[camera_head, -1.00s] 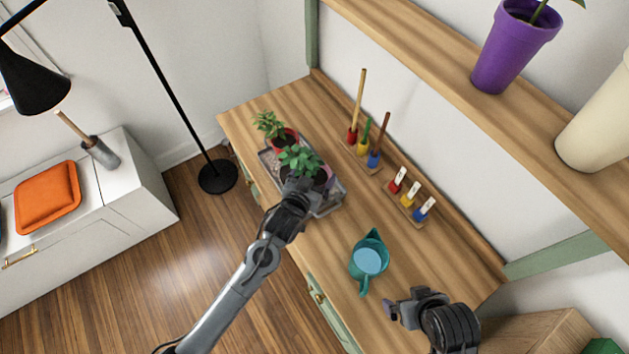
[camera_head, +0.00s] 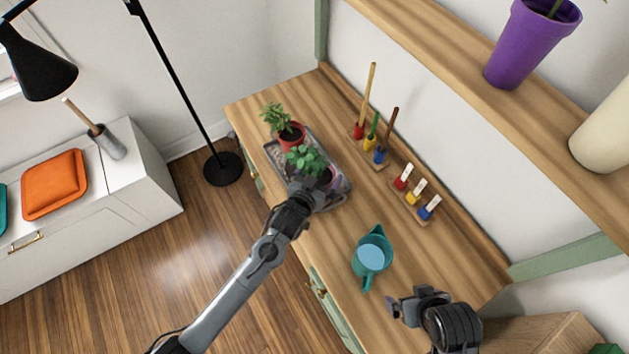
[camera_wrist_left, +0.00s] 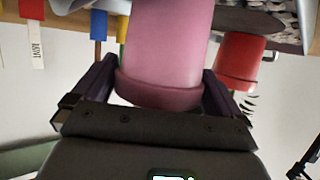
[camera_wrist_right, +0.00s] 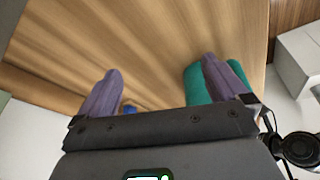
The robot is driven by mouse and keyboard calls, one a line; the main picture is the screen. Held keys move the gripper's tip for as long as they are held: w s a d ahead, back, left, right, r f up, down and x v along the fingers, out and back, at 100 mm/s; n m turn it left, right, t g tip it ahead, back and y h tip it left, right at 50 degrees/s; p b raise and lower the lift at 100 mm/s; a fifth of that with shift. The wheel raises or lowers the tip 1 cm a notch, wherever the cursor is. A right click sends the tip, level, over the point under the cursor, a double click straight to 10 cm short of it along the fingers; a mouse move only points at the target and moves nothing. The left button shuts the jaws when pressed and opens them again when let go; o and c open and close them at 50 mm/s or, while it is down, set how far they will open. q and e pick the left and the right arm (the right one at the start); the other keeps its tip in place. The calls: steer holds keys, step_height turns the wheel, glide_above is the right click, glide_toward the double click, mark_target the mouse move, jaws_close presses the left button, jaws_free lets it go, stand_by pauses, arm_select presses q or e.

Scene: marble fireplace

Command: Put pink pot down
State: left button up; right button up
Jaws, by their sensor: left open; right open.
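The pink pot (camera_head: 326,177) with a leafy green plant (camera_head: 305,160) stands at the grey tray (camera_head: 340,190) on the wooden cabinet top. My left gripper (camera_head: 305,188) is at the pot's near side. In the left wrist view, the pink pot (camera_wrist_left: 165,50) fills the space between the two open fingers, with narrow gaps visible beside it. Whether the pot's base touches the tray is hidden. My right gripper (camera_head: 405,300) is open and empty above the right end of the cabinet top, near the teal pitcher.
A red pot (camera_head: 291,136) with a plant stands beside the pink one on the tray. A teal pitcher (camera_head: 371,258) is right of the tray. Coloured tools (camera_head: 370,140) and tagged blocks (camera_head: 415,195) stand along the wall. A shelf (camera_head: 450,80) overhangs the back.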

arm_select(q)
steer(key=p+v, duration=0.2)
steer(key=v, duration=1)
steer(key=s+a+f+n+g+y, duration=0.1)
steer(key=s+a+g+y, duration=0.4)
steer(key=s+a, duration=1.2)
steer(key=s+n+g, duration=0.1)
steer(key=s+g, duration=0.3)
steer(key=shift+s+a+f+n, duration=0.2)
steer(key=shift+a+f+n, duration=0.05)
steer(key=shift+f+n, duration=0.05)
step_height(320, 180, up, 32)
steer(key=p, duration=3.2)
steer(key=shift+f, duration=0.2)
